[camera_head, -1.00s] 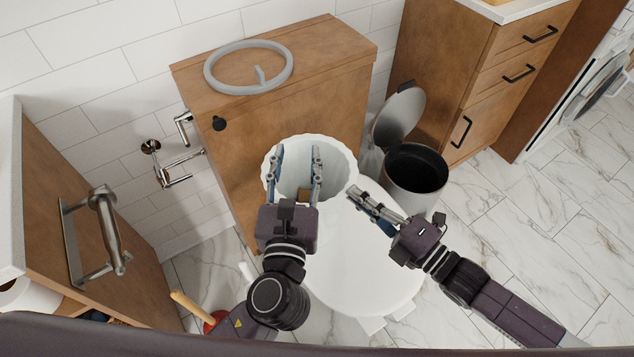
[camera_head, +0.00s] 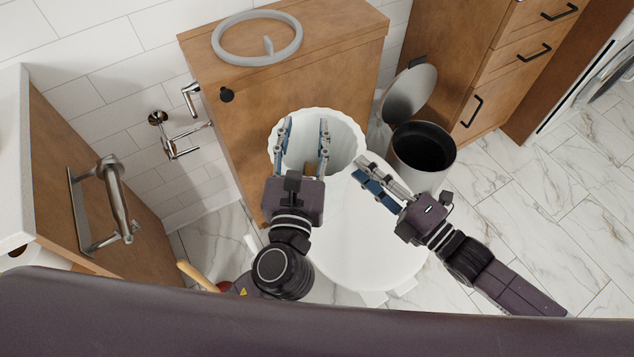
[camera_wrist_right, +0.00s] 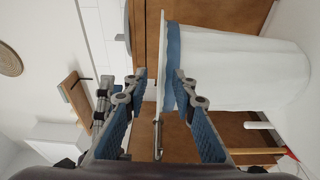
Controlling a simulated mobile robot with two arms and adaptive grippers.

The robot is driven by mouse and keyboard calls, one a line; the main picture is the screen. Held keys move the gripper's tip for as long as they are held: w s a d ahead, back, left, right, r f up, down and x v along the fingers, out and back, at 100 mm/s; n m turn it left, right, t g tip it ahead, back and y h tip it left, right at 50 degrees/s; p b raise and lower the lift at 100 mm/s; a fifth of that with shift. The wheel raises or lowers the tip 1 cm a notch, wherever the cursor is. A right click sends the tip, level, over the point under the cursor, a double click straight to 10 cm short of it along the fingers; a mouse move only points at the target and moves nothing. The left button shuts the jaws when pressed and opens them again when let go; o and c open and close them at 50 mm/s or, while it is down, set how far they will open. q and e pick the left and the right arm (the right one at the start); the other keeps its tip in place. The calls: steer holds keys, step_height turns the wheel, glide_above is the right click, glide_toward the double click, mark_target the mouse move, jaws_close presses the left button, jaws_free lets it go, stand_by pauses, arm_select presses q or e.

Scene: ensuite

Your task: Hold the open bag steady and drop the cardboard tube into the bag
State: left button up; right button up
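The open white bag (camera_head: 345,150) stands upright with a wavy rim at the back of the white toilet lid (camera_head: 375,240). In the right wrist view it shows a blue band (camera_wrist_right: 173,60) below its rim. My left gripper (camera_head: 303,122) reaches over the bag's mouth, its two fingers spread apart. A small brown piece, perhaps the cardboard tube (camera_head: 308,168), shows between the fingers; most of it is hidden, and I cannot tell whether it touches them. My right gripper (camera_wrist_right: 160,78) is open at the bag's right side, with the rim in line between its fingertips; contact is unclear.
An open bin (camera_head: 422,150) with its lid up stands right of the bag. A wooden cistern cabinet (camera_head: 260,110) bearing a grey ring (camera_head: 257,40) stands behind. Metal holders (camera_head: 175,140) are on the wall. A plunger handle (camera_head: 198,276) is low left. The floor at right is clear.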

steer(key=v, duration=1.2)
